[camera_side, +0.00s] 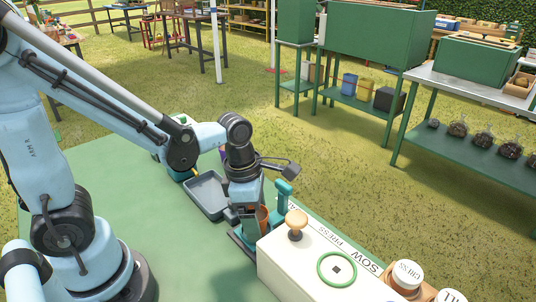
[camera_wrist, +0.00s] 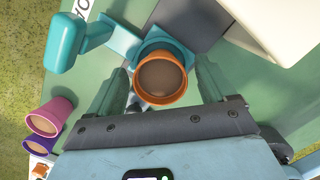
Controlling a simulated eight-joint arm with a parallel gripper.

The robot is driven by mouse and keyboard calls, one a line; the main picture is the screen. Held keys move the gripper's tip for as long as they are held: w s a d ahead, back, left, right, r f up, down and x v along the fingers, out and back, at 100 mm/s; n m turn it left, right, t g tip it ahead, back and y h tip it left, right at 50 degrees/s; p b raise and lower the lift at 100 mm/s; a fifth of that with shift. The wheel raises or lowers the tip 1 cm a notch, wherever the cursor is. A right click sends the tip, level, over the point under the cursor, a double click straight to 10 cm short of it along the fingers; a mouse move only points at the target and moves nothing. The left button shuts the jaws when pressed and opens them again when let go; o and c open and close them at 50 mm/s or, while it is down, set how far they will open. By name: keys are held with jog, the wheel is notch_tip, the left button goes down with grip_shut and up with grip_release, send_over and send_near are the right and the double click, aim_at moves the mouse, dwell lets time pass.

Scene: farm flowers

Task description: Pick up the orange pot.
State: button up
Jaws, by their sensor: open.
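The orange pot (camera_wrist: 160,77) stands upright between the open fingers of my gripper (camera_wrist: 163,88) in the wrist view, with brown soil-like fill inside its rim. Its base is on a teal holder (camera_wrist: 172,38). In the side view the orange pot (camera_side: 262,215) shows partly behind my gripper (camera_side: 248,222), beside the teal press-like stand (camera_side: 284,200). The fingers are on either side of the pot; I cannot tell whether they touch it.
A white box (camera_side: 300,262) with a wooden knob and a green ring is close to the right of the pot. A grey tray (camera_side: 207,193) lies behind left. Pink (camera_wrist: 58,108) and purple (camera_wrist: 38,143) pots show in the wrist view. The green table (camera_side: 150,190) is clear at left.

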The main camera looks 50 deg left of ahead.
jog(key=shift+c, duration=0.2)
jog(key=c, duration=1.2)
jog(key=shift+o, duration=0.2)
jog(key=shift+r, duration=0.1)
